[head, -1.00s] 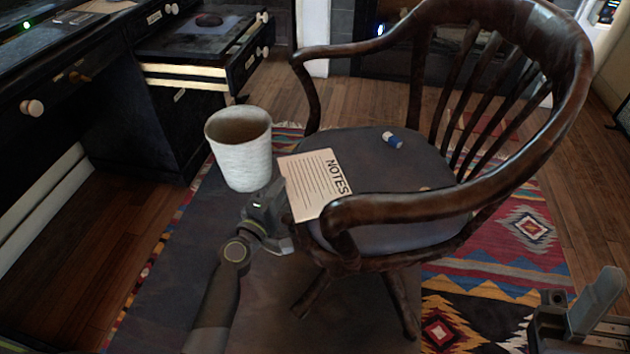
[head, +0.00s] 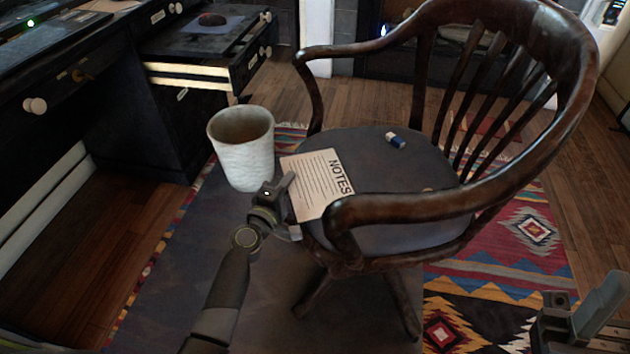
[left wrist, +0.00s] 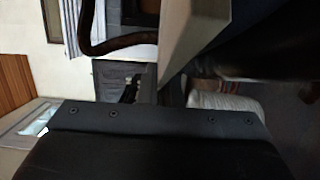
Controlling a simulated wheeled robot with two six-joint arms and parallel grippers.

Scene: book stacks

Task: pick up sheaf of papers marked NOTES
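The sheaf of papers marked NOTES (head: 316,181) lies on the seat of the wooden armchair, by the seat's left edge, with its lower right corner close to the chair arm. My left gripper (head: 284,190) is at the sheaf's left edge, and its tip overlaps that edge in the head view. In the left wrist view a pale slab, seemingly the sheaf (left wrist: 186,35), stands close in front of the gripper. The fingers are not clear there, so I cannot tell whether they grip it. My right gripper (head: 577,318) is at the lower right, fingers apart and empty.
A white cup (head: 243,160) is just left of the sheaf and close to my left gripper. The chair's curved arm (head: 400,207) rises beside the sheaf. A small blue and white object (head: 395,140) lies on the seat (head: 375,165). A black desk (head: 130,115) stands left.

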